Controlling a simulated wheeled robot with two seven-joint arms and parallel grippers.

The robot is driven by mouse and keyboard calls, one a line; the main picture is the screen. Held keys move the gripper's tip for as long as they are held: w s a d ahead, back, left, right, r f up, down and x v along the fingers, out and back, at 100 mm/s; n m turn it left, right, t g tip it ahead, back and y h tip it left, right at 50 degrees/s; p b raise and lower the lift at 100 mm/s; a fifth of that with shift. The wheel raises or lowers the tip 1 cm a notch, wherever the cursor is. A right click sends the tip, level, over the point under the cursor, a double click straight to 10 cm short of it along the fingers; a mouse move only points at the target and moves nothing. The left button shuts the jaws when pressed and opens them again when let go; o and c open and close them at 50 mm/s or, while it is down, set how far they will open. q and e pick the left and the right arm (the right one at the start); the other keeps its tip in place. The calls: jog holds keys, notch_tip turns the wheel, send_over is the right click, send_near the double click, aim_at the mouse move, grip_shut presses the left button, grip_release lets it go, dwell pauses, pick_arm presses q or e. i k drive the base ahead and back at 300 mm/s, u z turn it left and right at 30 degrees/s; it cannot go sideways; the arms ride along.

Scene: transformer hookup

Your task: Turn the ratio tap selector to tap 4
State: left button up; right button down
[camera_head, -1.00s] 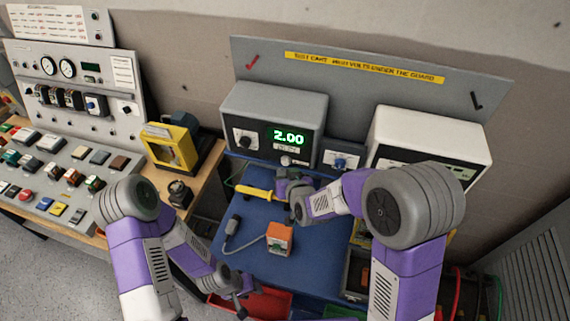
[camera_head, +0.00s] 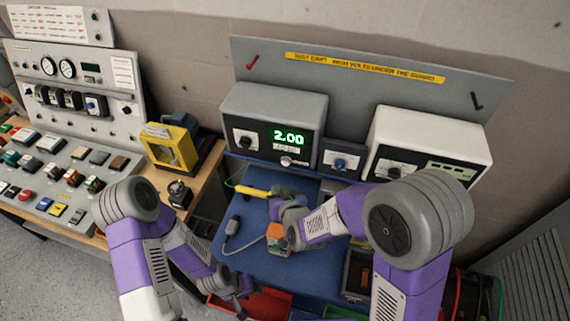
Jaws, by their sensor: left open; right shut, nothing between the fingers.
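I cannot read which control is the ratio tap selector. A dark knob (camera_head: 245,140) sits on the left of the grey instrument (camera_head: 299,103), whose green display reads 2.00. A blue knob (camera_head: 340,163) is on a small grey box right of it. Another knob (camera_head: 394,172) is on the white instrument (camera_head: 430,128), partly behind my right arm. My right gripper (camera_head: 274,191) is shut and empty over the blue bench top, beside the yellow-handled tool (camera_head: 253,191) and apart from the knobs. My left gripper (camera_head: 243,290) is open, low at the bench front above the red bin.
The orange block (camera_head: 279,236) with a grey lead lies on the blue bench (camera_head: 230,250), partly covered by my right wrist. A red bin (camera_head: 265,303) is at the front. A yellow-framed unit (camera_head: 172,148) and a control panel (camera_head: 75,85) stand left.

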aim_at(245, 141)
jog(key=k, duration=1)
